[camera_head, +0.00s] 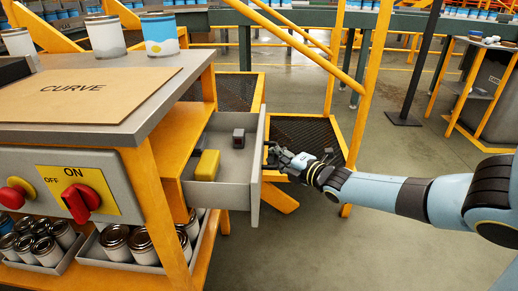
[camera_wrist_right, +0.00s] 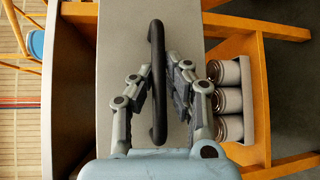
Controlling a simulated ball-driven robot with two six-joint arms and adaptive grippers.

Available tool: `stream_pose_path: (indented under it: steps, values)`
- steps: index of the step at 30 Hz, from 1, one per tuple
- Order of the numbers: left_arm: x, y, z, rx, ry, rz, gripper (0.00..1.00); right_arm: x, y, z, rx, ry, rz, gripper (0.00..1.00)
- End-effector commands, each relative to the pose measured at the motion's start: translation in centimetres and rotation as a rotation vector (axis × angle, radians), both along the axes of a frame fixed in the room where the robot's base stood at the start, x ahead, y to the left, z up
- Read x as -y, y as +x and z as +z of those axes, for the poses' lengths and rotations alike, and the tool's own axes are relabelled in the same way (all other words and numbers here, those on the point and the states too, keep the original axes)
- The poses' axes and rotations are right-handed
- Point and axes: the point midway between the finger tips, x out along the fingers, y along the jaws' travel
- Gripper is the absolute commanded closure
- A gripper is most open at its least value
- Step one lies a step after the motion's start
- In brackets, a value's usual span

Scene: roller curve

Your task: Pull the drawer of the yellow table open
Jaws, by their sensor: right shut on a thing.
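The yellow table (camera_head: 155,170) with a grey top stands at the left in the head view. Its grey drawer (camera_head: 258,160) sticks out to the right, partly open. A yellow block (camera_head: 207,166) and a small dark box (camera_head: 239,138) lie inside it. My right gripper (camera_head: 272,157) is at the outer side of the drawer front. In the right wrist view, the right gripper's fingers (camera_wrist_right: 158,85) are closed around the black drawer handle (camera_wrist_right: 157,60), with the grey drawer front (camera_wrist_right: 115,45) behind it. My left gripper is not in view.
A cardboard sheet marked CURVE (camera_head: 85,92) and several cans (camera_head: 160,35) are on the tabletop. A red switch (camera_head: 80,202) is on the table's front. More cans (camera_head: 115,240) stand in trays below. Yellow railings (camera_head: 362,90) and a dark mesh step (camera_head: 300,138) lie behind the drawer. The floor at the lower right is clear.

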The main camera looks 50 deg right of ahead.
Motion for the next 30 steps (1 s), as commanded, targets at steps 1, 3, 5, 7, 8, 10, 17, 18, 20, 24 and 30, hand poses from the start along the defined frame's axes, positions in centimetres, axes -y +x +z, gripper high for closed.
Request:
stream_pose_path:
  steps: [1, 3, 5, 7, 8, 10, 17, 18, 20, 24, 30]
  values:
    - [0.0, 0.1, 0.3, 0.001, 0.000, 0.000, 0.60, 0.6, -0.3, 0.6, 0.007, -0.005, 0.002, 1.00]
    - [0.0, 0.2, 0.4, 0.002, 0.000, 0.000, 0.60, 1.1, -0.8, 0.6, 0.008, -0.006, 0.002, 1.00]
    - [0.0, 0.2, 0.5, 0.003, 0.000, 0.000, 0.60, 1.4, -1.2, 0.6, 0.009, -0.005, 0.003, 1.00]
    - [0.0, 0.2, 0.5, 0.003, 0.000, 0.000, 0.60, 1.6, -1.5, 0.5, 0.009, -0.004, 0.003, 1.00]
    - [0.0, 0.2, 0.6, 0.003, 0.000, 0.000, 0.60, 1.7, -1.6, 0.5, 0.009, -0.004, 0.003, 1.00]
    - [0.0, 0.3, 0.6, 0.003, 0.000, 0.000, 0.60, 1.8, -1.8, 0.5, 0.009, -0.004, 0.003, 1.00]
    - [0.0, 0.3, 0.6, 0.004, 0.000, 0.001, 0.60, 1.9, -1.9, 0.5, 0.010, -0.004, 0.003, 1.00]
    - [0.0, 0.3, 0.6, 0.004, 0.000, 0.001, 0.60, 1.9, -1.9, 0.5, 0.010, -0.004, 0.003, 1.00]
    - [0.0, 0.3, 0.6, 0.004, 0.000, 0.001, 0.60, 1.9, -1.9, 0.5, 0.010, -0.004, 0.003, 1.00]
    - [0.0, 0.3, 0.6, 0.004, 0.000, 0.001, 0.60, 1.9, -1.9, 0.5, 0.010, -0.004, 0.003, 0.77]
    - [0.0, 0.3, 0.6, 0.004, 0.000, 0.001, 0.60, 1.8, -2.0, 0.3, 0.006, -0.001, 0.002, 0.64]
